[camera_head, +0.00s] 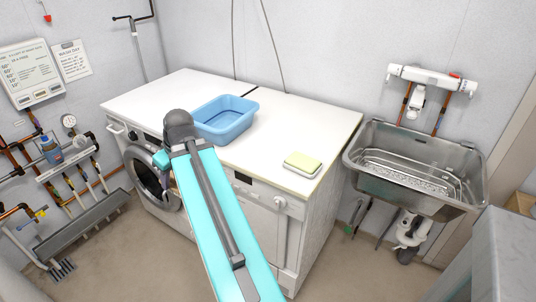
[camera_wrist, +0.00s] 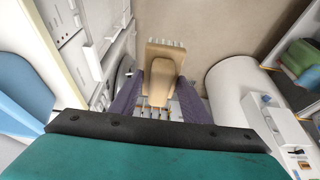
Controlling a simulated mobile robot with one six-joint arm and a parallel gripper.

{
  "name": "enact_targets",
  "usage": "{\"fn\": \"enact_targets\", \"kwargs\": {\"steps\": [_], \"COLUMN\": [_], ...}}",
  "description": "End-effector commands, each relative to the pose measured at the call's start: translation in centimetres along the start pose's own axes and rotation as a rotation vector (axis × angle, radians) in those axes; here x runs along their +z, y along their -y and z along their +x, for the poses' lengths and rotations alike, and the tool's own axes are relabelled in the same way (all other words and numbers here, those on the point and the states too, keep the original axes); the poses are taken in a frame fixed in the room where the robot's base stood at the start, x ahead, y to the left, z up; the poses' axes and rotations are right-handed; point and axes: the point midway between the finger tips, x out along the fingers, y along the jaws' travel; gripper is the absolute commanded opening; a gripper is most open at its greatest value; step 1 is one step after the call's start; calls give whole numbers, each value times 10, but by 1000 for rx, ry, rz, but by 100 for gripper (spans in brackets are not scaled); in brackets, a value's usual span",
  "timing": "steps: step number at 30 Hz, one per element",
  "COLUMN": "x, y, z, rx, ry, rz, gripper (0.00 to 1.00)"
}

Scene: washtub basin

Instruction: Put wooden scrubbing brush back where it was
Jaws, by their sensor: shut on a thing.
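The wooden scrubbing brush (camera_wrist: 162,66) shows in the wrist view as a tan block with pale bristles at its far end. My gripper (camera_wrist: 158,94) has its two purple fingers on either side of the brush and is shut on it. The brush is held in the air, with the floor behind it and the machine fronts to its left. In the head view my arm covers most of the gripper, and I cannot make out the brush there.
A metal sink (camera_head: 385,189) hangs at right. A drain channel (camera_head: 82,226) runs along the left floor. The worktop between tub and sponge is clear.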

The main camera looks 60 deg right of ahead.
Motion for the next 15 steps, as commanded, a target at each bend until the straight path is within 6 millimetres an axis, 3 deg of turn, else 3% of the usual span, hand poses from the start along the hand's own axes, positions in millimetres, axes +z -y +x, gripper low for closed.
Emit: {"fn": "enact_targets", "kwargs": {"steps": [3, 15], "x": [12, 61], "y": [-28, -110], "z": [-9, -40], "rx": [2, 1], "ry": [-2, -1], "rz": [5, 3], "gripper": [22, 22]}}
